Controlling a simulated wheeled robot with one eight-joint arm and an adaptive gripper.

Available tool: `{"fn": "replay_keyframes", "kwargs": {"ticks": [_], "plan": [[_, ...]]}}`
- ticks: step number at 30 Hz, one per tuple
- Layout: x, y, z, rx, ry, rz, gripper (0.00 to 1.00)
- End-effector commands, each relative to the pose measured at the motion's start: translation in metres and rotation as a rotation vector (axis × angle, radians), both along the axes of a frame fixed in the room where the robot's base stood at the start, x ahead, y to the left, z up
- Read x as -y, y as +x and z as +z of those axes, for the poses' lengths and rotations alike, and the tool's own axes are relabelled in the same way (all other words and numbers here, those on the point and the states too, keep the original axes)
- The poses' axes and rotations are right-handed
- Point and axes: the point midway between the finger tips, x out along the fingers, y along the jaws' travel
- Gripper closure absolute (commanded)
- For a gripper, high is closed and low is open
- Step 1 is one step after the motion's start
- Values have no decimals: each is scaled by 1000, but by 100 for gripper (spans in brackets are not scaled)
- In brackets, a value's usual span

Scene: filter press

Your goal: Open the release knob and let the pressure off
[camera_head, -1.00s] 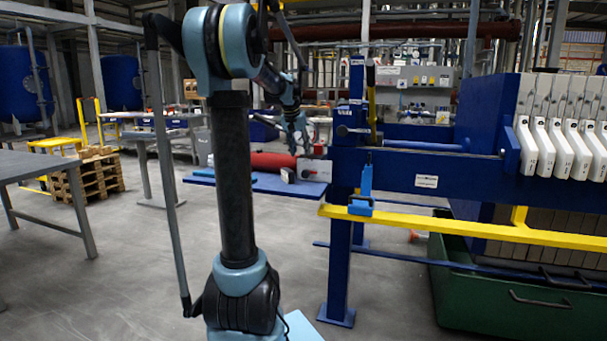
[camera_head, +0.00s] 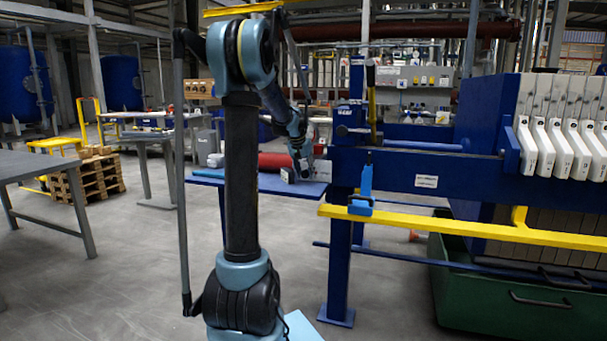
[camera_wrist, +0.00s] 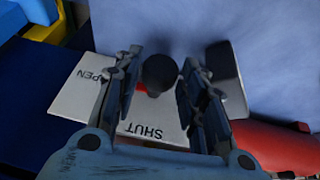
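The release knob (camera_wrist: 160,73) is a dark round knob on a white plate (camera_wrist: 72,97) marked OPEN and SHUT in the wrist view. My gripper (camera_wrist: 160,62) is open, with one finger on each side of the knob. I cannot tell whether the fingers touch it. In the head view my gripper (camera_head: 303,168) is low at the pale box (camera_head: 320,171) on the blue shelf. The knob is too small to make out there. The knob's lower part and part of the plate's lettering are hidden.
A red cylinder (camera_wrist: 270,148) lies beside the plate; it also shows in the head view (camera_head: 275,161). A dark block (camera_wrist: 226,72) is close to the right finger. The blue press frame (camera_head: 342,215) and yellow rail (camera_head: 460,228) stand to the right.

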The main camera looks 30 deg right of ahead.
Motion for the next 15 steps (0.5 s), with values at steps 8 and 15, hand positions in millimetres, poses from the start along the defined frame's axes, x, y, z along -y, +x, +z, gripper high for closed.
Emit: {"fn": "replay_keyframes", "kwargs": {"ticks": [8, 15], "plan": [[0, 0, 0, 0, 0, 0, 93], [0, -1, 0, 22, 20, -2, 93]]}}
